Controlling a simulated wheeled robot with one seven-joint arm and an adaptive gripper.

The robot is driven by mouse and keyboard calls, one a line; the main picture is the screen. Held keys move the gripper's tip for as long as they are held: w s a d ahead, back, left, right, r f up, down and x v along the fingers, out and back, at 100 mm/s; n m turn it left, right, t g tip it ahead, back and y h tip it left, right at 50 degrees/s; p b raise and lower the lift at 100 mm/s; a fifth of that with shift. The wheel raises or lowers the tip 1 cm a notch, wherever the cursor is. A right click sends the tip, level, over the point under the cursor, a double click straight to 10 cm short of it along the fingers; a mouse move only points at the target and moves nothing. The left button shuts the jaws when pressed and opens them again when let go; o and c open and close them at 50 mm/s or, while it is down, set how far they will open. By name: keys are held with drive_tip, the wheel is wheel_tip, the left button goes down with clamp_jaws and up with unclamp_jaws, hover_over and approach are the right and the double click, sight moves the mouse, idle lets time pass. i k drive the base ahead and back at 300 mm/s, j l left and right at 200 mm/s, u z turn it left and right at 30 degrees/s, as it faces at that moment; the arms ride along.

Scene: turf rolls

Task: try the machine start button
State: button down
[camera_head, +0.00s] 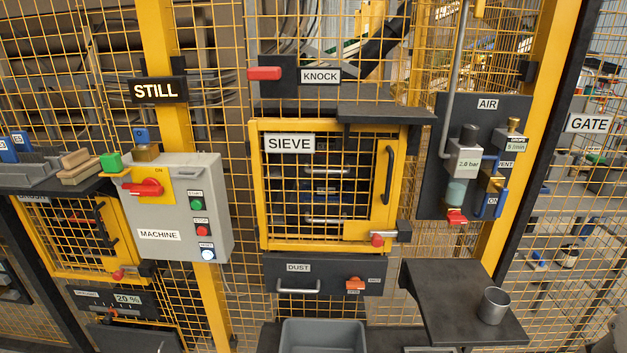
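The grey machine box (183,245) hangs on the yellow fence post at left of centre, with a MACHINE label on its front. The green start button (197,205) is on the box's right side under a small label that seems to read START. Below it are a red stop button (202,231) and a pale button (207,254). A black sign (159,91) above reads STILL. My gripper is not in view.
A brass padlock (146,153) with a blue tag is above the box. The SIEVE door (257,190) appears shut. At right are the AIR panel (431,190) and a shelf with a metal cup (494,306).

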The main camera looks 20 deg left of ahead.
sight(197, 205)
drive_tip(key=k+j, duration=0.1)
drive_tip(key=j, duration=0.85)
drive_tip(key=k+j, duration=0.15)
drive_tip(key=j, duration=0.3)
drive_tip(key=k+j+z, duration=0.1)
drive_tip(key=j, duration=0.35)
drive_tip(key=k+j, duration=0.1)
drive_tip(key=j, duration=0.35)
